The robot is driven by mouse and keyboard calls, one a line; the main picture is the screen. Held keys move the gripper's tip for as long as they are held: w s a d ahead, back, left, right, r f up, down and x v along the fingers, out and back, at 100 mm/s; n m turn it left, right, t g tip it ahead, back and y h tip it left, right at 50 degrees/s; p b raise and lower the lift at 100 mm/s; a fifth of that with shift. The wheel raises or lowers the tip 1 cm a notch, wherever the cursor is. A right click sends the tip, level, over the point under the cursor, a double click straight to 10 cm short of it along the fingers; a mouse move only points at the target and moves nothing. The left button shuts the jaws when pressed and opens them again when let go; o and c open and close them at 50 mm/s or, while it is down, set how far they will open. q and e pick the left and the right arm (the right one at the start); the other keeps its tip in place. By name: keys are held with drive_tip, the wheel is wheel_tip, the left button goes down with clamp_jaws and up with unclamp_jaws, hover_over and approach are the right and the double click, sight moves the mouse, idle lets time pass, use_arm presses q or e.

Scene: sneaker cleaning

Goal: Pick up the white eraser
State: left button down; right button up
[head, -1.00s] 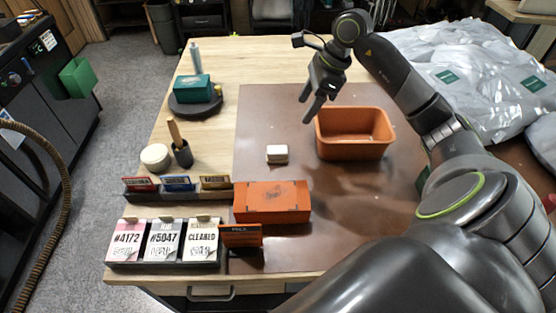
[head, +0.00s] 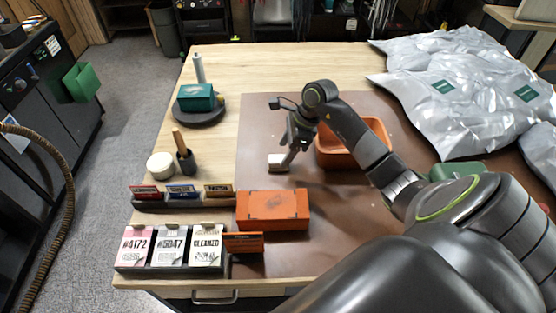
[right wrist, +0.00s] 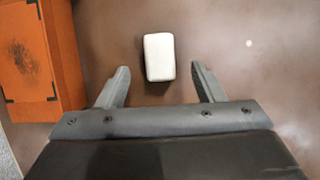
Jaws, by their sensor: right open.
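The white eraser (head: 277,162) lies on the brown mat, just behind the orange box in the head view. In the right wrist view the eraser (right wrist: 159,57) is a small white block. It lies ahead of and between the two fingers, apart from both. My right gripper (head: 288,158) is over the mat at the eraser; the near finger stands beside the block's right end. In the right wrist view the gripper (right wrist: 160,82) is open and empty. My left gripper is not in view.
An orange box (head: 272,211) lies close in front of the eraser, and also at left in the right wrist view (right wrist: 35,60). An orange bin (head: 348,158) stands to the right, partly behind my arm. Grey bags (head: 470,95) cover the back right. Card and tag holders line the front left.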

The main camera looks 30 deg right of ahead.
sight(277, 158)
drive_tip(key=shift+w+a+f+p, duration=0.1)
drive_tip(key=shift+a+f+p, duration=0.15)
drive_tip(key=shift+p, duration=0.1)
drive_tip(key=p+x, duration=0.1)
drive_tip(key=x, duration=0.2)
drive_tip(key=shift+w+a+f+p, duration=0.1)
drive_tip(key=shift+a+p, duration=0.1)
drive_tip(key=shift+p, duration=0.15)
drive_tip(key=shift+w+f, duration=0.1)
drive_tip(key=shift+f, duration=0.4)
drive_tip(key=c, duration=1.2)
drive_tip(key=shift+o, duration=0.2)
drive_tip(key=shift+r, duration=0.2)
drive_tip(key=shift+r, duration=0.35)
wheel_tip(277, 158, up, 8)
drive_tip(key=b, duration=0.3)
drive_tip(key=shift+r, duration=0.55)
